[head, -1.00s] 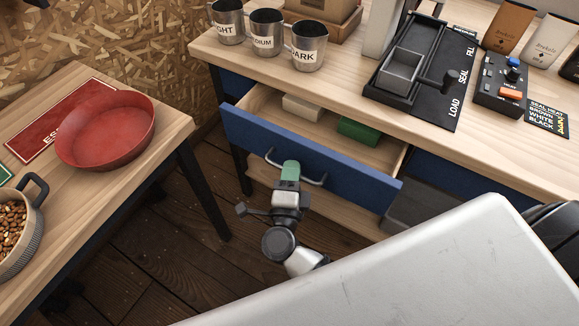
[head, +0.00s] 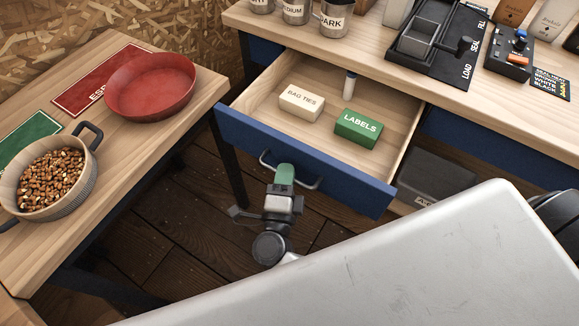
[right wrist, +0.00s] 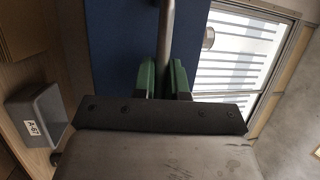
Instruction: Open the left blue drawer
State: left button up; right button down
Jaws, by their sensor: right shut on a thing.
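The left blue drawer (head: 300,160) is pulled well out from under the bench in the head view. Its grey bar handle (head: 312,184) runs along the blue front. My right gripper (head: 285,174), with green fingertips, is shut on the handle. In the right wrist view the handle bar (right wrist: 167,45) lies between the green fingers (right wrist: 163,78), against the blue front (right wrist: 118,45). Inside the drawer are a cream box marked BAG TIES (head: 301,103), a green box marked LABELS (head: 358,128) and a white cylindrical thing (head: 350,85). My left gripper is not in view.
A side table at the left carries a red bowl (head: 150,88) and a pot of beans (head: 55,178). A dark grey bin (head: 437,175) sits under the bench. Floor shows between table and drawer.

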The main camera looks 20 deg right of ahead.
jog(key=shift+s+a, duration=0.35)
jog(key=shift+a, duration=0.1)
jog(key=shift+f, duration=0.1)
jog(key=c, duration=1.2)
grip_release()
jog(key=b+v, duration=0.1)
jog(key=v, duration=0.6)
jog(key=shift+s+a, duration=0.15)
jog(key=shift+s, duration=0.05)
jog(key=shift+f, duration=0.1)
